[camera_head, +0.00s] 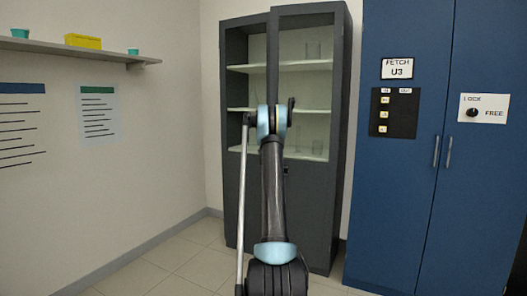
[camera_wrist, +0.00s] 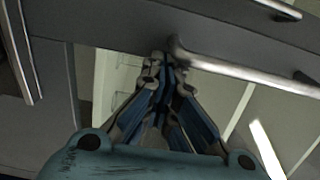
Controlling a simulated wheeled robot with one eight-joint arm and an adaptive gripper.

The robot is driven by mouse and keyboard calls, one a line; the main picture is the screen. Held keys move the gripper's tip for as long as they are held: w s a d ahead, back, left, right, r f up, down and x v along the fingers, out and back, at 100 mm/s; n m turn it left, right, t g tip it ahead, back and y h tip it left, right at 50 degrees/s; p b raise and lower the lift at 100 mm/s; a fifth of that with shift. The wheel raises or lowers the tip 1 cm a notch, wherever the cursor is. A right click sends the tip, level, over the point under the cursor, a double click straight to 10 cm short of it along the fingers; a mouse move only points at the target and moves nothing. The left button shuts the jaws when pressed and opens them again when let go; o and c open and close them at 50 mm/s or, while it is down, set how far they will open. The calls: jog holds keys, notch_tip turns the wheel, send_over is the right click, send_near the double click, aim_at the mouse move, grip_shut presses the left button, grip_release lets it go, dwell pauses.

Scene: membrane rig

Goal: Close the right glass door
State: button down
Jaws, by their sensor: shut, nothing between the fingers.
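The right glass door (camera_head: 313,92) is the right upper door of a dark grey cabinet. Its top edge stands a little forward of the left door's, so it looks slightly ajar. The left glass door (camera_head: 247,88) is beside it. In the wrist view, my gripper (camera_wrist: 166,62) is shut and empty, with its fingertips at a dark door frame, close to the end of a pale metal handle bar (camera_wrist: 245,70). I cannot tell whether they touch. In the head view my arm hides the gripper and part of the doors' meeting edge.
A blue cabinet (camera_head: 402,190) with two handles stands to the right. A wall shelf (camera_head: 85,50) holds cups and a yellow box at the upper left. Glassware stands on shelves behind the glass. The tiled floor (camera_head: 175,255) at the left is clear.

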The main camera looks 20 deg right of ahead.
jog(key=w+d+h, duration=0.1)
jog(key=w+d, duration=0.3)
jog(key=w, duration=0.2)
jog(key=shift+w+r+m+g, duration=0.2)
jog(key=shift+m+g, duration=0.1)
jog(key=shift+m, duration=0.1)
jog(key=shift+s+d, duration=0.1)
jog(key=shift+d, duration=0.15)
jog(key=shift+a, duration=0.1)
